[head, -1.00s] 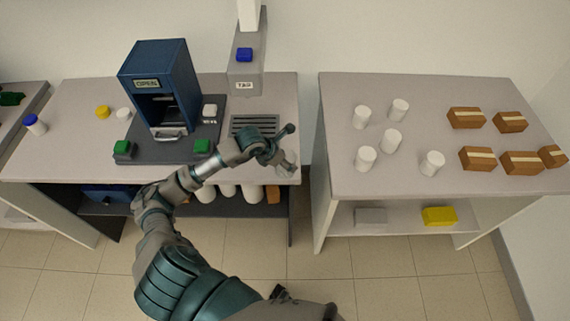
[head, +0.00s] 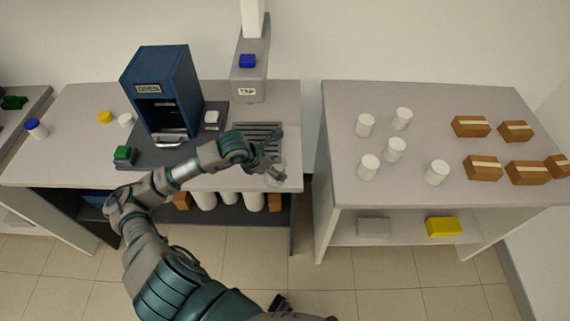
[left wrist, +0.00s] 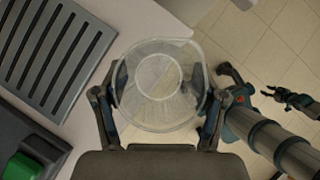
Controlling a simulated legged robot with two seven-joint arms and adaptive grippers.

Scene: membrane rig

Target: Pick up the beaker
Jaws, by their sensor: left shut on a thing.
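The beaker (left wrist: 158,52) is a clear round vessel, seen from above in the left wrist view. My left gripper (left wrist: 160,92) is shut on it, one finger on each side of its wall. In the head view the beaker (head: 275,176) is a faint clear shape at the front right edge of the middle table, below my left gripper (head: 270,162). I cannot tell whether its base touches the table. Another dark gripper, apparently my right one (left wrist: 295,99), shows small at the right of the left wrist view, and its jaws are unclear.
A slotted drain grille (head: 258,137) lies behind the beaker, under the tap column (head: 247,80). A blue machine (head: 162,95) marked OPEN stands to the left with a green button (head: 124,154). A gap separates this table from the right table (head: 350,190), which holds white cups and brown boxes.

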